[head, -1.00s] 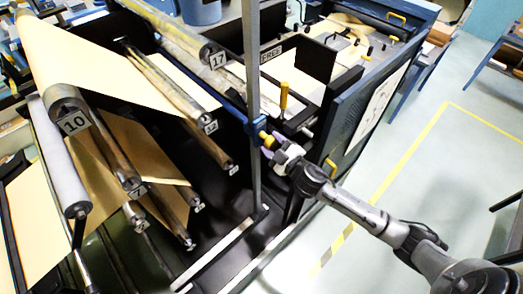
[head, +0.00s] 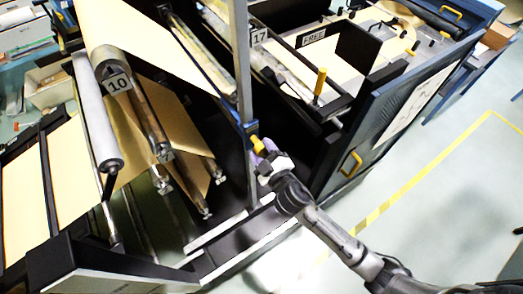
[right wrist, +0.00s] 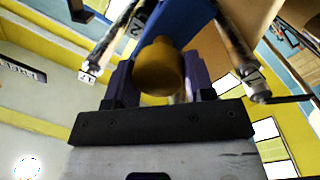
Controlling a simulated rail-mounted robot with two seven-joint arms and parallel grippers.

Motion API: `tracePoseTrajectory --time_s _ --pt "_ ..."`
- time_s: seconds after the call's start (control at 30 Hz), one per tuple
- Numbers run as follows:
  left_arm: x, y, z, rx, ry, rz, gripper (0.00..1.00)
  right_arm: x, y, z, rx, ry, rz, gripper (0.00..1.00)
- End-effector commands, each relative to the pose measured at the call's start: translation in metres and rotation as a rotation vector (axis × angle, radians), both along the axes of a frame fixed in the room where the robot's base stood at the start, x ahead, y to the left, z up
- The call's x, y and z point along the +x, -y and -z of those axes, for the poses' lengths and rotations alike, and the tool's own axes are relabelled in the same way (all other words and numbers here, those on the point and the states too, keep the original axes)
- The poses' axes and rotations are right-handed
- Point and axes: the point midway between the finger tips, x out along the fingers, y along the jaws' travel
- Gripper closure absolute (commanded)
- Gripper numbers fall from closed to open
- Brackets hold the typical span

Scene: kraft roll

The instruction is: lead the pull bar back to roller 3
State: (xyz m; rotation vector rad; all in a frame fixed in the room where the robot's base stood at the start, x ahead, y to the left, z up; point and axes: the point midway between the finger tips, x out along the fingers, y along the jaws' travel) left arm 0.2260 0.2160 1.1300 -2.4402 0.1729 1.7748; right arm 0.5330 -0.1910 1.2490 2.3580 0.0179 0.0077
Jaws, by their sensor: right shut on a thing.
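The pull bar is a blue bar (head: 243,122) with a yellow knob (head: 256,143) at its near end. My right gripper (head: 264,153) is shut on the knob, beside a grey upright post. In the right wrist view the knob (right wrist: 158,68) sits between the purple fingers, with the blue bar (right wrist: 185,20) running away behind it. In the head view the bar's far part runs up and left behind the post, partly hidden. Kraft paper (head: 160,48) slopes down at the left of the bar. I cannot read a number 3 on any roller. My left gripper is not in view.
Roller 10 (head: 104,62) and several lower rollers stand at the left. Roller 17 (head: 228,22) is behind the post (head: 243,70). A panel marked FREE and a yellow upright handle (head: 320,85) are to the right. Open floor lies right of the blue side panel (head: 388,115).

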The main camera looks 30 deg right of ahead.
Motion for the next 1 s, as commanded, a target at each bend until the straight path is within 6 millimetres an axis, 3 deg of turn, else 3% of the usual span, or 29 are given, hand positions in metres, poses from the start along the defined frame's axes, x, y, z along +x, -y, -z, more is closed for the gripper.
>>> tracePoseTrajectory --time_s 0.43,0.8,1.0 --pt "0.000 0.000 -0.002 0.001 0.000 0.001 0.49 -0.001 -0.006 -0.002 0.003 0.000 -0.001 0.89" --pt "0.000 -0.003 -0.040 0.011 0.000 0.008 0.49 -0.004 -0.036 -0.047 0.005 0.000 -0.001 0.89" --pt "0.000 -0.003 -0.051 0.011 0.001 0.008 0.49 -0.006 -0.048 -0.061 0.004 0.001 -0.001 0.89"
